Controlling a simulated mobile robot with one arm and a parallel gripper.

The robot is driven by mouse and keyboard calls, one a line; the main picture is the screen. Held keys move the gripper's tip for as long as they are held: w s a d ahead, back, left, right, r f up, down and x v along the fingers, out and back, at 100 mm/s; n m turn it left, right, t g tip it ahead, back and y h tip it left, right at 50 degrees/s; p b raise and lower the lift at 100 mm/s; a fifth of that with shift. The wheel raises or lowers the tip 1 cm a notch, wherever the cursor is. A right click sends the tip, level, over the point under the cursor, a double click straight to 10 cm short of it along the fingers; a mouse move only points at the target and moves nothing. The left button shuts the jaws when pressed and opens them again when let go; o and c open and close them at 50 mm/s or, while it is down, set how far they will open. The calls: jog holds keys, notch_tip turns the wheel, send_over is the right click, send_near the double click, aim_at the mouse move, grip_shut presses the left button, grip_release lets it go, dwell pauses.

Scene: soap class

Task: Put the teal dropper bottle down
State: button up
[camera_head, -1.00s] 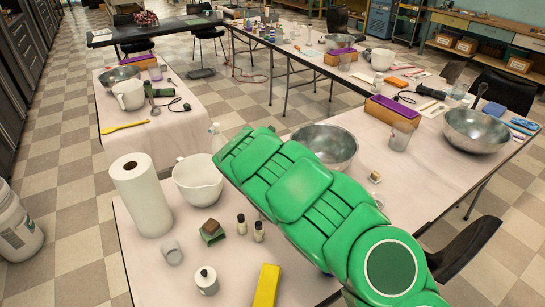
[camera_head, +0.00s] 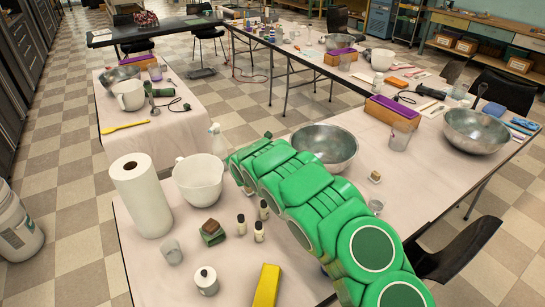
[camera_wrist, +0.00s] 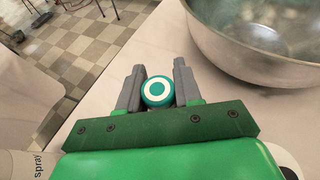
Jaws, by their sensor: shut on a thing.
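The teal dropper bottle (camera_wrist: 157,92) shows in the wrist view from above, as a teal round top with a white ring. It sits between the two grey fingers of my gripper (camera_wrist: 158,90), which is shut on it. The pale tabletop (camera_wrist: 135,60) lies beneath and around it. Whether the bottle's base touches the table cannot be told. In the head view my green arm hides both the bottle and the gripper.
A metal bowl (camera_wrist: 265,35) is close right of the gripper; the head view also shows it (camera_head: 328,145). A spray bottle (camera_head: 216,140) stands left of the arm, near a white mixing bowl (camera_head: 198,182). Several small dropper bottles (camera_head: 259,232) and a paper roll (camera_head: 140,195) stand nearer.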

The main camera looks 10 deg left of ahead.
jog(key=shift+w+f, duration=0.25)
jog(key=shift+f, duration=0.3)
jog(key=shift+a+f, duration=0.1)
jog(key=shift+f, duration=1.05)
jog(key=shift+f, duration=0.1)
jog(key=o, duration=1)
jog(key=shift+s+r, duration=0.15)
jog(key=shift+r, duration=0.05)
jog(key=v, duration=1.1)
jog(key=shift+s, duration=0.35)
